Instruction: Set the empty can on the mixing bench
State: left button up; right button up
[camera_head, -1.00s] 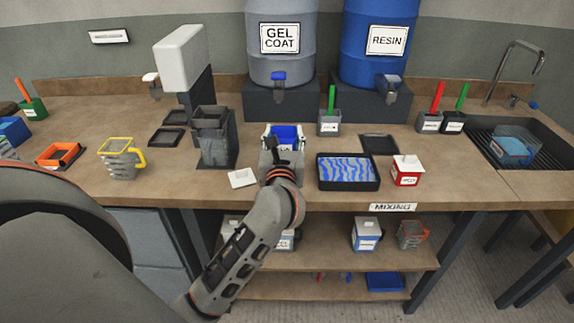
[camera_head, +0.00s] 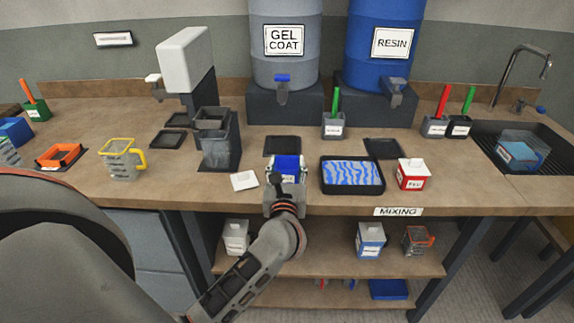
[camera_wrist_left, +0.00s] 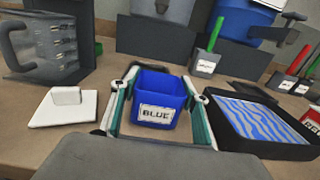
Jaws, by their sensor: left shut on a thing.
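My left gripper (camera_head: 286,184) is shut on a blue open-topped can (camera_head: 288,163), near the front edge of the mixing bench (camera_head: 268,206). In the left wrist view the blue can (camera_wrist_left: 158,98) sits between the two fingers, its white BLUE label facing the camera. Its visible inside is blue, and I see no contents in it. I cannot tell whether its base touches the bench top. A dark square pad (camera_head: 283,141) lies bare just behind it. My right gripper is not in view.
A black tray with blue wavy stripes (camera_head: 352,176) stands close right of the can, with a red-and-white box (camera_head: 413,174) beyond. A white square piece (camera_head: 244,181) and a grey stand (camera_head: 219,150) are left. Gel coat (camera_head: 285,60) and resin (camera_head: 383,60) drums stand behind.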

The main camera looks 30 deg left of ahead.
pick_arm(q)
jog(key=shift+f, duration=0.15)
jog(key=o, duration=1.2)
jog(key=shift+o, duration=0.2)
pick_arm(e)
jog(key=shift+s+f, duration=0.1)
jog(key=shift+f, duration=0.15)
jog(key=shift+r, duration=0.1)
